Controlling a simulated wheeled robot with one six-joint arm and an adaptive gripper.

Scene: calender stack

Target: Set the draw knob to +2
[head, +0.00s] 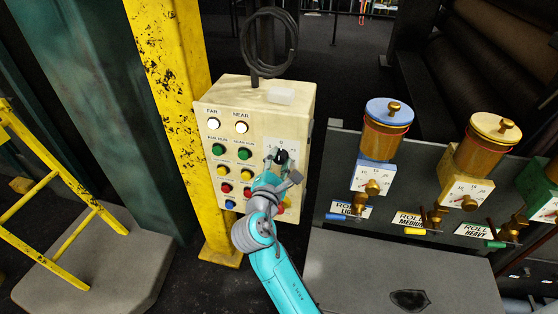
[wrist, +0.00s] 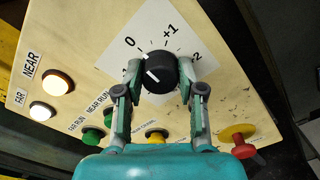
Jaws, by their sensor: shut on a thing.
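The draw knob (wrist: 167,72) is a round black knob with a white mark on its face. It sits on a white scale plate (wrist: 122,56) with 0, +1 and a 2 on the right legible, and a partly hidden label on the left. The white mark shows on the knob's left part; which number it points to is not clear. My gripper (wrist: 169,78) is shut on the knob, one finger on its left and one on its right. In the head view my gripper (head: 279,163) covers much of the knob and the lower plate.
The cream control box (head: 213,101) carries lit white lamps, green, yellow, red and blue buttons. A red mushroom button on a yellow base (wrist: 239,132) is right of my gripper. A yellow post (head: 170,75) stands left, oilers (head: 387,120) right.

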